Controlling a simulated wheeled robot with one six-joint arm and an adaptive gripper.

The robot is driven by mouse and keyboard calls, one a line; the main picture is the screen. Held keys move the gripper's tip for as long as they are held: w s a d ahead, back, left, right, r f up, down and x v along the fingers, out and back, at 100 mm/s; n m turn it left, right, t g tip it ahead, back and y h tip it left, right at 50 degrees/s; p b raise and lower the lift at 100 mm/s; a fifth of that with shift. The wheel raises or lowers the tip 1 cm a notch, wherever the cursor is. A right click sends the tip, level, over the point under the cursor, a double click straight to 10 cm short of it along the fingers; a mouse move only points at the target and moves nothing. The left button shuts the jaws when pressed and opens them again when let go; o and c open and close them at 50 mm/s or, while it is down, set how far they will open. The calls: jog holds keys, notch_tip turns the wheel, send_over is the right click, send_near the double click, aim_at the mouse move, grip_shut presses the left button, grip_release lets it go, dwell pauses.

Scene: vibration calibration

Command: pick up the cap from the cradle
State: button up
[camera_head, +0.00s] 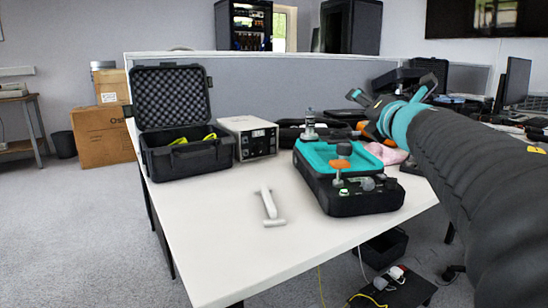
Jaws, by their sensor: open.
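My gripper (362,111) is at the upper right of the head view, above the far side of the table. Its dark fingers point left and are apart, with nothing seen between them. A black case with a teal top (378,160) stands on the table below and left of it. On this case is an upright piece with an orange disc (340,164) and a dark knob (343,148) on top. I cannot tell for sure which part is the cap or the cradle. A white T-shaped piece (268,204) lies on the table to the left, apart from my gripper.
An open black foam-lined case (190,160) holds yellow-green items at the table's left. Beside it is a white instrument box (250,138). A small bottle-like object (310,124) stands behind the teal-topped case. The white table's front (250,255) is bare.

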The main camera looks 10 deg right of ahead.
notch_tip(320, 180, down, 4)
jog(key=w+d+n+g+y+b, duration=0.1)
jog(key=d+n+g+y, duration=0.15)
jog(key=n, duration=0.45)
jog(key=n+g+y, duration=0.1)
jog(key=n+g, duration=0.1)
jog(key=n, duration=0.3)
send_near(349, 151)
jog(key=b+x, duration=0.1)
jog(key=x, duration=0.5)
jog(key=shift+w, duration=0.35)
jog(key=shift+b+x, duration=0.55)
jog(key=shift+x, duration=2.1)
jog(key=shift+s+f, duration=0.1)
jog(key=c, duration=1.3)
